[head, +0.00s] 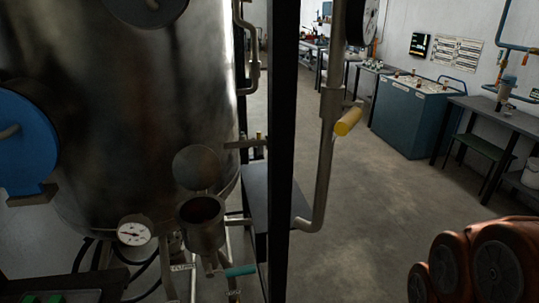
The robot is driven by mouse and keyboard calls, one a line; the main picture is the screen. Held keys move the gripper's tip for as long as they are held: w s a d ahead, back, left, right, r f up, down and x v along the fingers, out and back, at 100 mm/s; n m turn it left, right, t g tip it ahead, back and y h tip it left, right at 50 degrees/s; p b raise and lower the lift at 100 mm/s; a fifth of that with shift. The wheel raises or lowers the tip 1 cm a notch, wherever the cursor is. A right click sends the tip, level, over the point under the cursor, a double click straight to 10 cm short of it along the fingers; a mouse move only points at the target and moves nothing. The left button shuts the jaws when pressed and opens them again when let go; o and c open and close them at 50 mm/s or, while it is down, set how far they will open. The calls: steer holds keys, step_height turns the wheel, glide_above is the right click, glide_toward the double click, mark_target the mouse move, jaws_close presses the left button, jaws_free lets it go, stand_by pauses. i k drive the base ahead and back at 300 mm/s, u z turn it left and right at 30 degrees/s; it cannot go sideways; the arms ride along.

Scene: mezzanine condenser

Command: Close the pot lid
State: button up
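The pot (207,238) is a small dark metal cylinder at the lower middle, in front of the large steel tank. Its mouth is open at the top and the inside looks dark reddish. The pot lid (196,168) looks like a round grey disc standing raised above and behind the rim, apart from most of the opening. Its hinge is too dark to make out. My gripper is not in view; orange-red rounded parts at the bottom right look like my arm.
The tank (150,110) fills the left, with a blue round cover (25,145). A gauge (134,230) and a teal handle (240,271) sit near the pot. A dark post (281,150) and a pipe with a yellow handle (348,121) stand right of it. Open floor (370,220) lies beyond.

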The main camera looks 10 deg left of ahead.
mark_target(194, 167)
steer(key=z, duration=0.85)
steer(key=i, duration=2.7)
steer(key=u, duration=1.8)
steer(key=i, duration=2)
steer(key=u, duration=3.65)
